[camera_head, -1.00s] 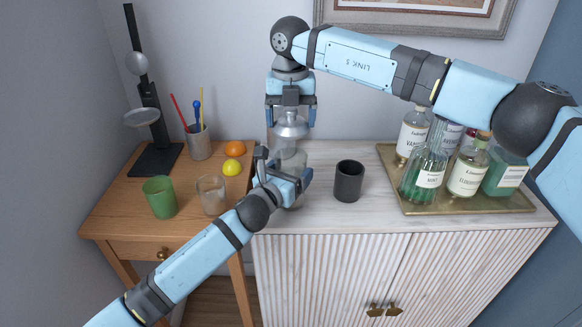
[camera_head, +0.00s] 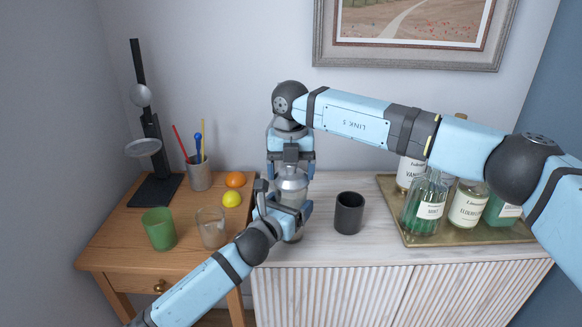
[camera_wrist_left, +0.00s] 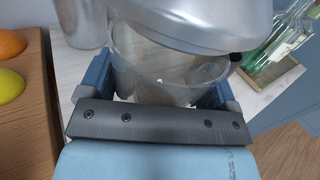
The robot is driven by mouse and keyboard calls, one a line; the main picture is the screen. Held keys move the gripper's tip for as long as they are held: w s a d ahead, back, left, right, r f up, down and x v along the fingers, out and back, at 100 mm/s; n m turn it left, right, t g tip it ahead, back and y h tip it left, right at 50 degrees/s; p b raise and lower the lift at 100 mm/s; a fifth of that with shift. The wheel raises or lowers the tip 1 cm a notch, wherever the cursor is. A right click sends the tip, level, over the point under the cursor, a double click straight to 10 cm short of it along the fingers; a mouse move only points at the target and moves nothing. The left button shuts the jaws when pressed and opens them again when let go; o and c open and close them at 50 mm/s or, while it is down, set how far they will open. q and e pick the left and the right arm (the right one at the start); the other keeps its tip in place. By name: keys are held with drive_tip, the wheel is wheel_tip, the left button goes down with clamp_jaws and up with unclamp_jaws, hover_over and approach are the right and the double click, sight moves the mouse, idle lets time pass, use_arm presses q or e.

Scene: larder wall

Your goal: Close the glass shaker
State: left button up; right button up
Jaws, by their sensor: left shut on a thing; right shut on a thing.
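The shaker's clear glass (camera_wrist_left: 150,78) stands upright near the left end of the white cabinet top, with my left gripper (camera_head: 284,212) shut around its side. My right gripper (camera_head: 290,171) points straight down above it, shut on the silver metal lid (camera_head: 291,183). The lid also shows in the left wrist view (camera_wrist_left: 185,22), where it overlaps the glass's mouth and looks slightly tilted against the rim. I cannot tell whether it is seated or just above the rim. My left gripper hides much of the glass in the head view.
A black cup (camera_head: 348,214) stands right of the shaker. A brass tray (camera_head: 455,235) of bottles is further right. The wooden table (camera_head: 188,262) at left holds a green cup (camera_head: 159,229), a clear glass tumbler (camera_head: 211,228), an orange (camera_head: 235,179) and a lemon (camera_head: 231,199).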

drive_tip(key=shift+f, duration=0.55)
drive_tip(key=shift+f, duration=0.6)
drive_tip(key=o, duration=0.8)
wheel_tip(320, 180, up, 12)
drive_tip(key=shift+r, duration=0.1)
use_arm(q)
drive_tip(key=o, duration=1.1)
